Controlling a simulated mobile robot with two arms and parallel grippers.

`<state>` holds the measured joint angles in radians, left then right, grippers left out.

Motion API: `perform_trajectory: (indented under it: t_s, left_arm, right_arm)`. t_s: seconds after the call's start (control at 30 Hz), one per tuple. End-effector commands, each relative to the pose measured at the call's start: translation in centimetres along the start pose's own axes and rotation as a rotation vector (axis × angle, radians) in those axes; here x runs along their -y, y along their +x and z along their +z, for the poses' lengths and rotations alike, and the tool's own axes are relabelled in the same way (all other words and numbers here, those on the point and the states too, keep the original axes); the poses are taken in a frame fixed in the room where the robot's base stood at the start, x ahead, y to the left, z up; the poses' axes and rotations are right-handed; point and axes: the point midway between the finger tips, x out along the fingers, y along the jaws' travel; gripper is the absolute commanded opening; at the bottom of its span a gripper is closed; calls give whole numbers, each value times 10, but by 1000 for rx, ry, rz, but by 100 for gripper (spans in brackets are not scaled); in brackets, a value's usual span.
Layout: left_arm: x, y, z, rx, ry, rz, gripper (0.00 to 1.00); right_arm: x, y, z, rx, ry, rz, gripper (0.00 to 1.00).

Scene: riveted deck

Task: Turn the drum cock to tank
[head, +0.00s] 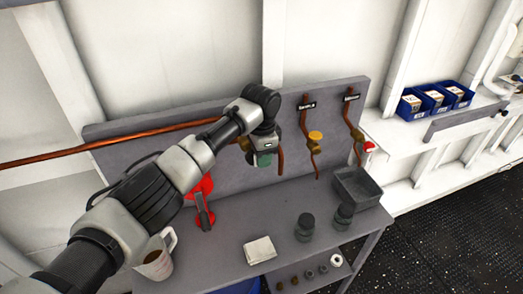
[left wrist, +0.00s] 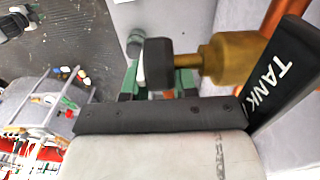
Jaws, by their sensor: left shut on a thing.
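My left gripper (head: 263,160) is at the back panel, in front of a copper pipe (head: 281,158); the cock there is mostly hidden by it in the head view. In the left wrist view, a brass cock body (left wrist: 232,57) carries a dark handle (left wrist: 158,62). The green-padded fingers of my left gripper (left wrist: 158,88) are shut on this handle. A black plate lettered TANK (left wrist: 272,78) stands to the right, beside the brass body. Which way the handle points is hard to tell. My right gripper is not in view.
Right of my gripper are a yellow-handled valve (head: 315,136) and a red-handled valve (head: 369,147). The bench (head: 222,235) holds a mug (head: 155,262), a red-and-dark tool (head: 204,205), a pale block (head: 259,250), dark cylinders (head: 304,227) and a grey tray (head: 361,187). Blue bins (head: 410,108) sit far right.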

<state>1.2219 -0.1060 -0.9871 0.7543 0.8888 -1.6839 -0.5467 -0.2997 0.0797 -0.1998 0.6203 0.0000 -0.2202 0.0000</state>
Motion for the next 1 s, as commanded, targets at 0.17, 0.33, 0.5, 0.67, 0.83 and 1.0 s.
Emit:
perform_trajectory:
  t_s: [0.17, 0.33, 0.5, 0.67, 0.83, 1.0]
  left_arm:
    - [0, 2, 0, 30, 0, 1, 4]
    - [0, 2, 0, 37, 0, 1, 4]
    - [0, 2, 0, 36, 0, 2, 4]
    - [-1, 3, 0, 36, 0, 2, 40]
    - [0, 2, 0, 34, 0, 1, 53]
    - [0, 1, 0, 33, 0, 0, 53]
  right_arm:
    - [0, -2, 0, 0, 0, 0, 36]
    - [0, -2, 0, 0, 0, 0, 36]
    - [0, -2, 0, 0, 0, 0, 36]
    - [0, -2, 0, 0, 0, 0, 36]
    - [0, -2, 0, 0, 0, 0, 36]
    - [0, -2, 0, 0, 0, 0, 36]
